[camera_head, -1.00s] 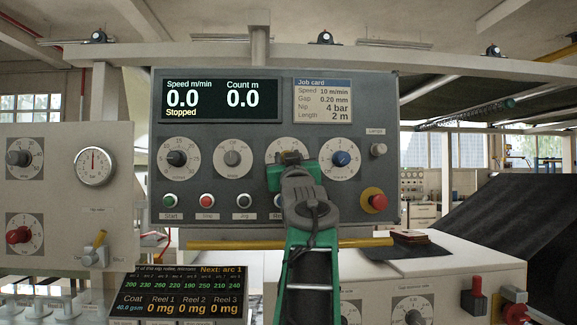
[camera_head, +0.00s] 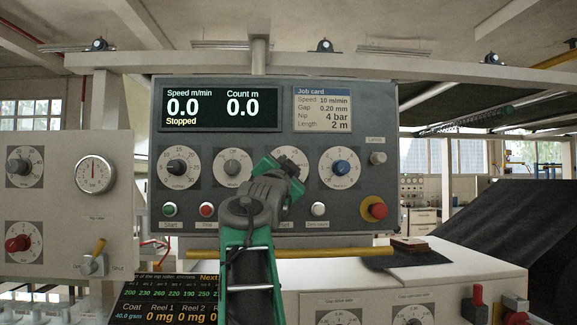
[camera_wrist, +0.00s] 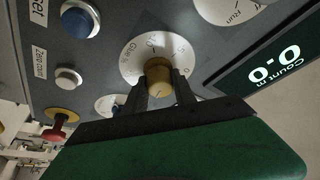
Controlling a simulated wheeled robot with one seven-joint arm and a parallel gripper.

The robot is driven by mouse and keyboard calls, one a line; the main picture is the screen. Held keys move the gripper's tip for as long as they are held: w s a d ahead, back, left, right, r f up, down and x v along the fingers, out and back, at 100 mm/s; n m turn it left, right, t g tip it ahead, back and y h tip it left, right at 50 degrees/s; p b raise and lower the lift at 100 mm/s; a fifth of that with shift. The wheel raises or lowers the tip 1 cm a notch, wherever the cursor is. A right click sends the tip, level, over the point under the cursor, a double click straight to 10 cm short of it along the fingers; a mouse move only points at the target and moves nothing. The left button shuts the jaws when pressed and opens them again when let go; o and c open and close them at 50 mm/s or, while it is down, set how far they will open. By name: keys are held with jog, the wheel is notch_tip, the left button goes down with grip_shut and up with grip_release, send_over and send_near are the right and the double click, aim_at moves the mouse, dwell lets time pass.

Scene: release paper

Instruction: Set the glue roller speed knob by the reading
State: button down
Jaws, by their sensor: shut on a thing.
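My gripper (camera_head: 282,168) is shut on the glue knob, the third dial from the left on the grey control panel (camera_head: 225,196). In the head view my gripper hides this knob and most of its white dial (camera_head: 294,152). In the wrist view the brown glue knob (camera_wrist: 158,70) sits between the two dark fingers of my gripper (camera_wrist: 160,88). Its dial there carries a "Glue" label; the knob's exact setting is unclear. The panel display (camera_head: 219,109) reads speed 0.0, count 0.0, Stopped. The job card (camera_head: 322,109) lists speed 10 m/min, gap 0.20 mm, nip 4 bar, length 2 m.
A black-knobbed dial (camera_head: 176,167), a grey-knobbed dial (camera_head: 232,167) and a blue-knobbed dial (camera_head: 340,167) flank the held one. A red stop button (camera_head: 374,208) is at lower right. A yellow bar (camera_head: 330,252) runs below. The lower screen (camera_head: 160,295) is partly covered by my arm.

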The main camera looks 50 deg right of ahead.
jog(key=shift+w+f+m+g, duration=0.1)
jog(key=shift+m+g, duration=0.3)
jog(key=shift+m, duration=0.3)
jog(key=c, duration=1)
grip_release()
jog(key=b+v, duration=0.2)
jog(key=v, duration=0.5)
jog(key=shift+a+b, duration=0.3)
jog(key=shift+a, duration=0.05)
jog(key=shift+f, duration=0.1)
